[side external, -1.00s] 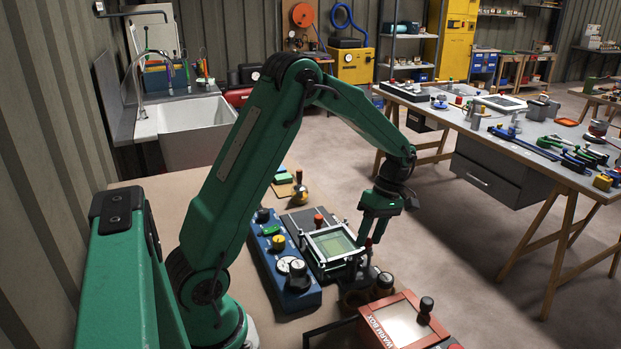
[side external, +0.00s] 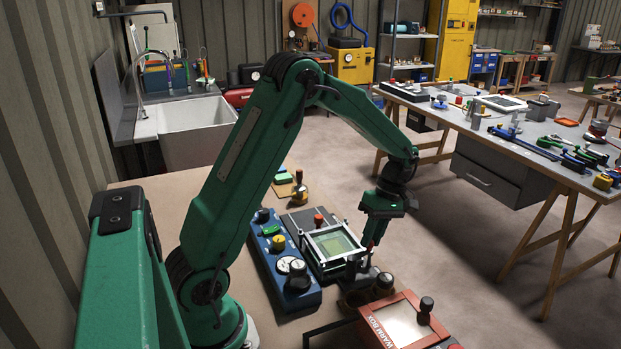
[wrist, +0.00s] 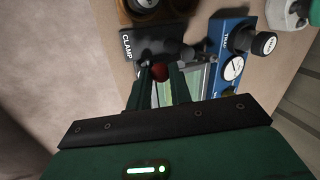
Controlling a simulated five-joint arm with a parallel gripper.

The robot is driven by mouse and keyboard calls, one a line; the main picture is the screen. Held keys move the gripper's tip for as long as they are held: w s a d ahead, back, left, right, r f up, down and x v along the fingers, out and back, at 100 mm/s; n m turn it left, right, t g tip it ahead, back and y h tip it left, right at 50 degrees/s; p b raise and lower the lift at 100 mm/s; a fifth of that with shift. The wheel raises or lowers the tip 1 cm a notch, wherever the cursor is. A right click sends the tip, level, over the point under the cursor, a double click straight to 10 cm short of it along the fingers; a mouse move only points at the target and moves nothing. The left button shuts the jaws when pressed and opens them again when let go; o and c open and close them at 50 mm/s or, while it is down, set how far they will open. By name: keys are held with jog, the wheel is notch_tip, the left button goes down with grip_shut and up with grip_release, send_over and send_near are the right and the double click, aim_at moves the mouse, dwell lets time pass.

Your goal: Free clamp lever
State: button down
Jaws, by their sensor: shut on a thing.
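The clamp is a dark block (wrist: 150,42) marked CLAMP in the wrist view, at the near end of the framed green screen fixture (side external: 334,242). A red knob (wrist: 159,72), apparently the clamp lever's end, sits between my fingertips. My gripper (side external: 370,244) points down beside the fixture's front right corner. In the wrist view my gripper (wrist: 161,75) is shut on the red knob. My fingers and the knob hide most of the lever, so its angle is unclear.
A blue control box (side external: 284,262) with knobs and dials stands left of the fixture. A red warm box (side external: 401,320) with a black knob is at the front. Another red knob (side external: 319,219) stands at the fixture's back. Open floor lies to the right.

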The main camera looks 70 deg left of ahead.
jog(key=shift+d, duration=0.1)
jog(key=c, duration=1.3)
grip_release()
jog(key=shift+r, duration=0.1)
jog(key=shift+v, duration=3.85)
